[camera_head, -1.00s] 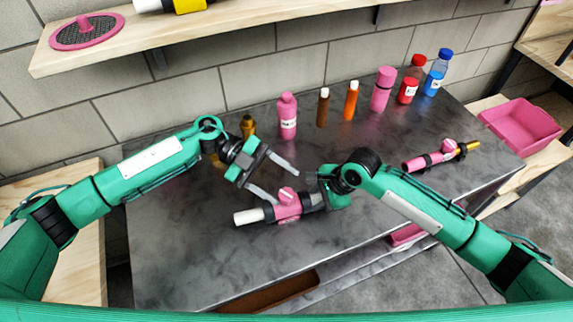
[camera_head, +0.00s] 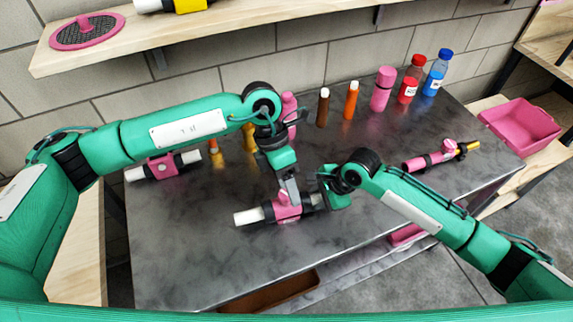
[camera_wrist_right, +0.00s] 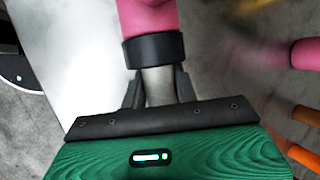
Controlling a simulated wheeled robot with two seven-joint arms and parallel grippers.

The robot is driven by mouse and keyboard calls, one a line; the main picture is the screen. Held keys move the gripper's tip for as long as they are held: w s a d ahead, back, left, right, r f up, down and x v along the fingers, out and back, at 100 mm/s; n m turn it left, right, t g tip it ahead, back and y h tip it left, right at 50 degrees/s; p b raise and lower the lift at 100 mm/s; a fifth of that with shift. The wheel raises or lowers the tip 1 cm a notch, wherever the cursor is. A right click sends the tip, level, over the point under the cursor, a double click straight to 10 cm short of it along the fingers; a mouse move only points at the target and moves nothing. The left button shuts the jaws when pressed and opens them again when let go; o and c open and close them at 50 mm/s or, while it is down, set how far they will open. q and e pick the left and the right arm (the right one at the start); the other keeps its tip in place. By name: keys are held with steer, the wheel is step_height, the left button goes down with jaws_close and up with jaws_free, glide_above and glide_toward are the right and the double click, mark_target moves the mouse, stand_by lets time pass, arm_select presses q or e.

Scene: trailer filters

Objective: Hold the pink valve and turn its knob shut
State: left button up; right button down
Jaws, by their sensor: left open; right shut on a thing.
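The pink valve (camera_head: 290,213) lies on the dark table near its front middle, with its white end (camera_head: 249,217) to the left. My right gripper (camera_head: 326,194) is shut on the valve's right end. In the right wrist view the jaws (camera_wrist_right: 158,88) grip a grey pipe part below a black collar (camera_wrist_right: 154,49), and the pink body (camera_wrist_right: 148,15) runs out at the top. My left gripper (camera_head: 288,192) points down at the valve's pink knob (camera_head: 282,198), open, its fingers seen nearly edge-on. They partly hide the knob; contact cannot be told.
A second pink valve (camera_head: 163,166) lies at the table's left, and another with a gold end (camera_head: 430,160) at the right. Several bottles stand along the back, including a pink one (camera_head: 382,90). A pink bin (camera_head: 520,125) is at the right. The front-left table is clear.

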mark_target(286, 194)
arm_select(q)
steer(key=m, duration=0.1)
steer(key=w+m+t+y, duration=0.1)
steer(key=r+m+t, duration=0.1)
steer(key=m, duration=0.1)
steer(key=shift+w+r+y, duration=0.1)
steer(key=shift+w+y, duration=0.15)
steer(key=shift+y, duration=0.15)
steer(key=m+t, duration=0.1)
steer(key=w+r+m+t+y, duration=0.1)
steer(key=m, duration=0.1)
steer(key=shift+w+r, duration=0.2)
steer(key=shift+w, duration=0.1)
steer(key=w+a+r+n+g+h, duration=0.1)
steer(key=w+a+n+g, duration=0.1)
steer(key=n, duration=1.2)
steer(key=w+a+n+g+h, duration=0.1)
steer(key=w+a+n+h, duration=0.1)
steer(key=n, duration=1.3)
steer(key=x, duration=1.2)
steer(key=shift+s+d+r, duration=0.1)
steer(key=shift+s, duration=0.05)
steer(key=shift+c, duration=0.2)
